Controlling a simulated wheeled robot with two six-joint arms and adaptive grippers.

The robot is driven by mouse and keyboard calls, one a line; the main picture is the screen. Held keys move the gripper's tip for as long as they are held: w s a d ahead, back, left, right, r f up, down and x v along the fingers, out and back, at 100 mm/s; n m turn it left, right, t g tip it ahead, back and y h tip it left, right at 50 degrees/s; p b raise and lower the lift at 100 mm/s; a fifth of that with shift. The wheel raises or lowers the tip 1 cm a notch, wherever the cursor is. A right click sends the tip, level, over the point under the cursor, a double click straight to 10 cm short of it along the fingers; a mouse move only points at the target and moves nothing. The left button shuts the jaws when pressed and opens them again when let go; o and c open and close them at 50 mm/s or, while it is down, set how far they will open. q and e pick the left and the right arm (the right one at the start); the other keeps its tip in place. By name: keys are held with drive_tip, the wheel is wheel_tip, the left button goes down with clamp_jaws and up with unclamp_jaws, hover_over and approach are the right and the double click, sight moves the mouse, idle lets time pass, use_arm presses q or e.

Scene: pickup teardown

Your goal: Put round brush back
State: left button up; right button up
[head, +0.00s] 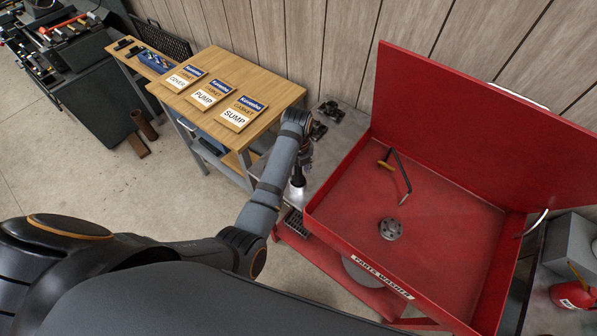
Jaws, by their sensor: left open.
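My left arm reaches in from the lower left, and its gripper (321,120) is at the grey side shelf left of the red parts washer. Its dark fingers look spread apart, with nothing clearly between them. I cannot pick out the round brush with certainty. A thin dark bent tool (398,170) with a short tan piece at one end is in the washer basin, right of the gripper and apart from it. A dark-topped, pale-based item (297,190) stands on the side shelf, partly hidden by my arm. My right gripper is not in view.
The red parts washer (345,215) has a raised lid (470,110) and a round drain (390,228). A red can (572,295) is at the right edge.

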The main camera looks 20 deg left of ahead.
use_arm(q)
drive_tip(key=r, duration=0.7)
drive_tip(key=shift+s+a+r, duration=0.25)
drive_tip(key=shift+a+r, duration=0.05)
drive_tip(key=shift+r, duration=0.6)
